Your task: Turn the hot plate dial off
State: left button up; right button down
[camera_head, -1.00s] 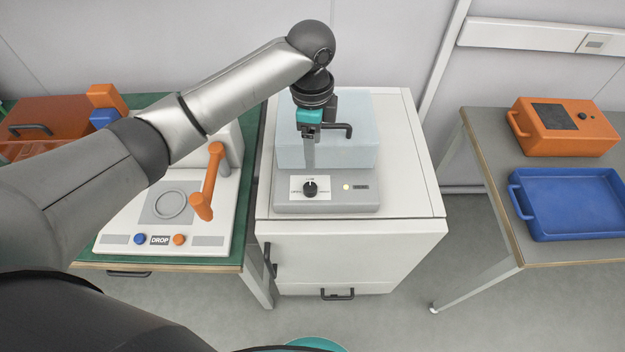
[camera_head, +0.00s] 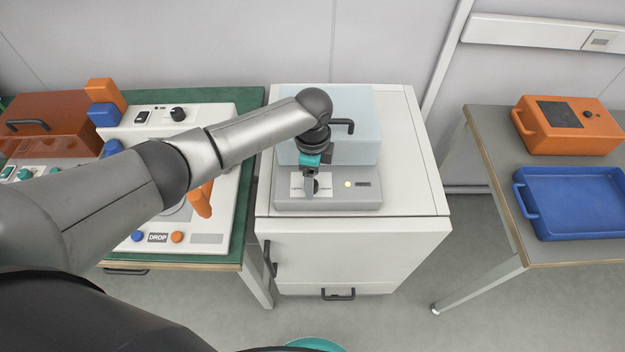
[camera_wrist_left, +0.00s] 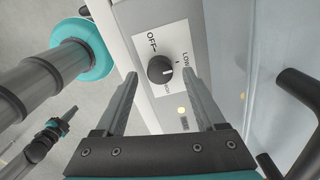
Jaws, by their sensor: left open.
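The hot plate (camera_head: 361,199) is a grey box on a white cabinet, with a small lit yellow lamp on its front. Its black dial (camera_wrist_left: 160,69) sits on a white label plate (camera_wrist_left: 148,44); OFF and LOW are readable in the left wrist view, and a third label is partly hidden. I cannot tell for certain where the dial's mark points. My left gripper (camera_head: 309,195) is over the hot plate's front and partly hides the dial in the head view. In the left wrist view the gripper (camera_wrist_left: 160,77) is open, its fingers apart on either side of the dial.
A translucent pale blue cover (camera_head: 355,110) with a black handle stands behind the dial panel. A white device (camera_head: 215,225) with an orange lever is on the green bench at left. A blue tray (camera_head: 575,205) and orange box (camera_head: 560,140) are on the right table.

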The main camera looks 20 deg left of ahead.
pick_arm(q)
jog(key=shift+f, duration=0.45)
grip_shut()
dwell(0.3)
